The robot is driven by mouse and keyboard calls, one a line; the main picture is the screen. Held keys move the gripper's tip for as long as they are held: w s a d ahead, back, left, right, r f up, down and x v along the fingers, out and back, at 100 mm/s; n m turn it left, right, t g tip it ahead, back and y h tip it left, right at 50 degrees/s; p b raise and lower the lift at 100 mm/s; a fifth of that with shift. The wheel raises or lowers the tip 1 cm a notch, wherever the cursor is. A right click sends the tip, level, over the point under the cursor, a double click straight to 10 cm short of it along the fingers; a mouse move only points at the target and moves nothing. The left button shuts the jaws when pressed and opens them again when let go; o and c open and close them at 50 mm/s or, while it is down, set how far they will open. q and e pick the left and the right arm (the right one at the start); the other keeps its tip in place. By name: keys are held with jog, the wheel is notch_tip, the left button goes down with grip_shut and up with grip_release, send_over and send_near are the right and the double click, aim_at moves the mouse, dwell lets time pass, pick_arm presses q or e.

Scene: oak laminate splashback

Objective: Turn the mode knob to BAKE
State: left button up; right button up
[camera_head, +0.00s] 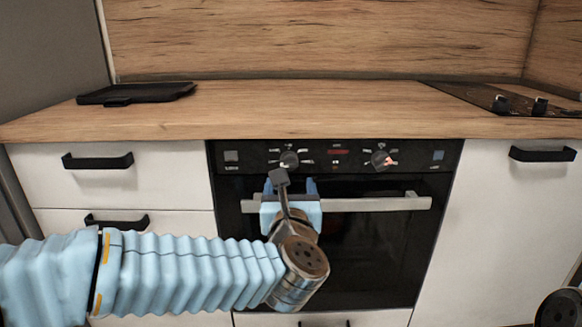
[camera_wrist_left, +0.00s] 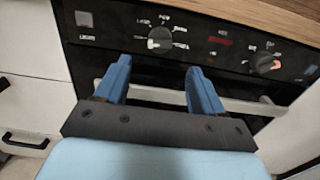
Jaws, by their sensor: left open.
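The oven's control panel has two round knobs with small white labels around them, too blurred to read, so I cannot tell by label which is the mode knob. The left knob (camera_head: 289,160) is grey; it also shows in the left wrist view (camera_wrist_left: 160,39). The right knob (camera_head: 380,161) has a red-orange mark on its right side, also visible in the left wrist view (camera_wrist_left: 267,63). My left gripper (camera_head: 291,186) is open and empty, its blue fingers just below the left knob. In the wrist view the left gripper (camera_wrist_left: 159,66) frames that knob between its fingertips, with a visible gap. My right gripper is out of view.
The oven handle (camera_head: 376,204) runs across the door behind my left gripper. A small red display (camera_head: 338,152) lies between the knobs. A wooden counter (camera_head: 300,112) is above, with a black tray (camera_head: 136,94) at left and a cooktop (camera_head: 478,95) at right.

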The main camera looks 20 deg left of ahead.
aim_at(289, 167)
pick_arm(q)
jog(key=p+x, duration=0.1)
jog(key=x, duration=0.8)
jog(key=shift+w+a, duration=0.1)
jog(key=shift+w, duration=0.3)
jog(key=c, duration=1.1)
jog(key=shift+o, duration=0.2)
jog(key=shift+f, duration=0.1)
